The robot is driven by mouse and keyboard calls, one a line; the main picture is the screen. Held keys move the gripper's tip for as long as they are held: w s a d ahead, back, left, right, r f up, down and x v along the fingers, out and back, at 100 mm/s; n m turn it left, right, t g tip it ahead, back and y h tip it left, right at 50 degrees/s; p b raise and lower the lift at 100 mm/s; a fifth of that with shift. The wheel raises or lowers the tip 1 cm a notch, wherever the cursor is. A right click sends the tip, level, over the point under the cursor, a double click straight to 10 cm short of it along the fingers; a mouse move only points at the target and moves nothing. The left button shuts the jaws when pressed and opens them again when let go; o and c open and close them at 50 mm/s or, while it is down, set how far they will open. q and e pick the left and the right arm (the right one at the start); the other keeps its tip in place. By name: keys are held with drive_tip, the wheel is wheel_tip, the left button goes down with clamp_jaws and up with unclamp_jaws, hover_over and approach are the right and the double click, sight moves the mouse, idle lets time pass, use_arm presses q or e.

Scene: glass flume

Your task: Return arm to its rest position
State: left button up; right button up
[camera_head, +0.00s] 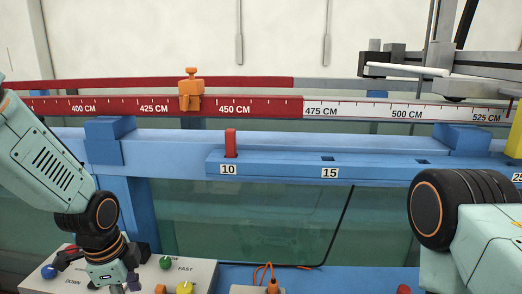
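My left arm (45,160) comes in from the left and bends down at a black joint with an orange ring. Its gripper (112,284) hangs over the grey control panel at the lower left. The fingertips are cut off by the bottom edge, so whether it is open or shut cannot be seen. My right arm (475,245) is at the lower right, with its black joint (427,209) in front of the blue rail. The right gripper is out of view.
The control panel (203,272) has blue, green and yellow knobs. A blue slotted bar (275,165) holds a red peg (230,142) at the 10 slot. An orange clamp (191,90) sits on the red-and-white scale (350,108). Glass (250,220) lies below the rail.

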use_arm(q)
drive_tip(key=s+d+f+n+t+b, duration=0.1)
drive_tip(key=s+d+f+n+b, duration=0.15)
drive_tip(key=f+n, duration=0.45)
drive_tip(key=s+d+f+n+t+b, duration=0.15)
drive_tip(key=f+n+b, duration=0.25)
drive_tip(key=f, duration=0.4)
drive_tip(key=s+f+n+g+b, duration=0.4)
drive_tip(key=s+f+b, duration=0.9)
drive_tip(key=s+f, duration=1)
wheel_tip(320, 180, down, 3)
drive_tip(key=shift+s+a+r+n, duration=0.15)
drive_tip(key=shift+s+n, duration=0.1)
drive_tip(key=shift+n, duration=0.15)
